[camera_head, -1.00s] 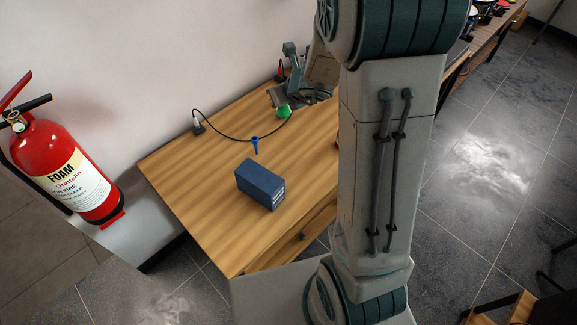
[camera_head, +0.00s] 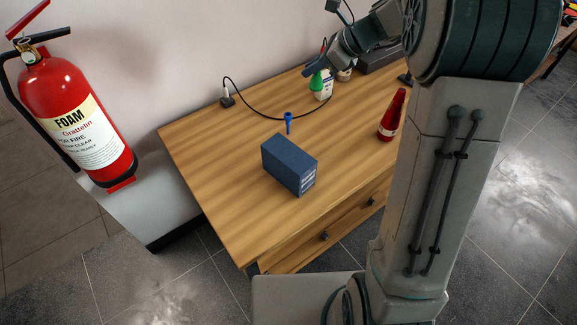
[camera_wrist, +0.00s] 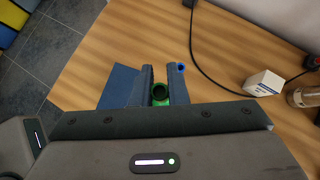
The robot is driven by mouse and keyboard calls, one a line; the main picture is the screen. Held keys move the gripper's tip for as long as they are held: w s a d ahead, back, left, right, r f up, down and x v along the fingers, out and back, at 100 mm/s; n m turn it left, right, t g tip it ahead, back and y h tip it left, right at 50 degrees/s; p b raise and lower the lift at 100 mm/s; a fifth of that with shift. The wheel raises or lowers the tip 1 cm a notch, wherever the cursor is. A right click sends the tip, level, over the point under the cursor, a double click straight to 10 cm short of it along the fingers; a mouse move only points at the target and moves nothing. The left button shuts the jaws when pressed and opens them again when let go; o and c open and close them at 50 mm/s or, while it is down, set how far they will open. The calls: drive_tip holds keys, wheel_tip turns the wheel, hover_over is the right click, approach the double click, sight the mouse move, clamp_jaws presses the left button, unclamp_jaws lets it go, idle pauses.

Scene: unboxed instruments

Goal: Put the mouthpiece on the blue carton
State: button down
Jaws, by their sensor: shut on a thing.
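The blue carton (camera_head: 289,165) stands on the wooden table, its top bare. It also shows in the wrist view (camera_wrist: 117,86), left of the fingers and partly hidden by them. My gripper (camera_head: 311,71) is near the back of the table, beyond the carton. In the wrist view its blue fingers (camera_wrist: 159,70) are shut on a green mouthpiece (camera_wrist: 160,91) with a dark round opening. The green mouthpiece also shows in the head view (camera_head: 317,81). Its height above the table is hard to tell.
A small blue funnel-like piece (camera_head: 288,122) stands behind the carton. A white box (camera_head: 326,89) is beside the gripper, and a black cable (camera_head: 262,113) curves across the back. The table's front left is clear.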

sight(318, 82)
drive_tip(key=s+f+n+g+b, duration=0.1)
drive_tip(key=s+d+f+n+b, duration=0.1)
drive_tip(key=shift+f+g+y, duration=0.3)
drive_tip(key=shift+g, duration=0.1)
drive_tip(key=shift+s+f, duration=0.1)
drive_tip(key=shift+s, duration=0.05)
drive_tip(key=shift+s+a+f+b, duration=0.2)
drive_tip(key=shift+s+a+f, duration=1.15)
drive_tip(key=shift+f, duration=0.45)
drive_tip(key=shift+s+a+f+b, duration=0.25)
drive_tip(key=shift+s+a+f, duration=0.9)
drive_tip(key=shift+a+f, duration=0.5)
drive_tip(key=shift+s+a+f+b, duration=0.2)
drive_tip(key=shift+s+a+f, duration=1.1)
drive_tip(key=shift+f, duration=0.6)
drive_tip(key=shift+f, duration=0.2)
drive_tip(key=c, duration=1.4)
unclamp_jaws()
drive_tip(key=shift+c, duration=0.2)
drive_tip(key=shift+r, duration=0.1)
